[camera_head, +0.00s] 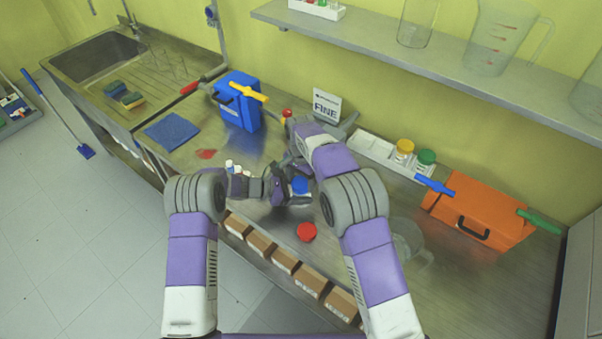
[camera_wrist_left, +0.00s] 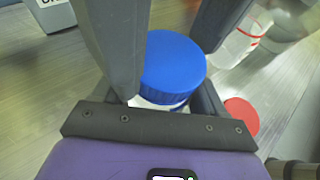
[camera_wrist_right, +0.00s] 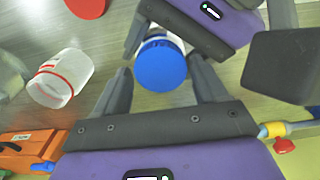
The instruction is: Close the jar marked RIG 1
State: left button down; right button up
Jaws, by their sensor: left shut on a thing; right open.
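A jar with a blue lid (camera_head: 300,185) is held above the bench; no RIG 1 marking is readable. My left gripper (camera_head: 280,188) is shut on the jar below its lid. The blue lid (camera_wrist_left: 172,66) sits over the pale jar body in the left wrist view; I cannot tell how tight it is. My right gripper (camera_wrist_right: 160,85) is open, its fingers on either side of the blue lid (camera_wrist_right: 160,64). A red lid (camera_head: 306,231) lies on the bench. A clear jar with a red ring (camera_wrist_right: 62,80) is nearby, also in the left wrist view (camera_wrist_left: 238,42).
A blue box (camera_head: 238,110) and blue cloth (camera_head: 172,131) are at the back left. An orange box (camera_head: 480,215) stands at the right. Several brown boxes (camera_head: 285,258) line the front edge. A glass vessel (camera_head: 410,240) stands right of my right arm. A FINE sign (camera_head: 326,107) is behind.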

jog(key=c, duration=0.9)
jog(key=shift+m, duration=0.8)
jog(key=o, duration=1.1)
jog(key=shift+o, duration=0.8)
pick_arm(q)
jog(key=shift+d, duration=0.1)
pick_arm(e)
notch_tip(320, 180, up, 12)
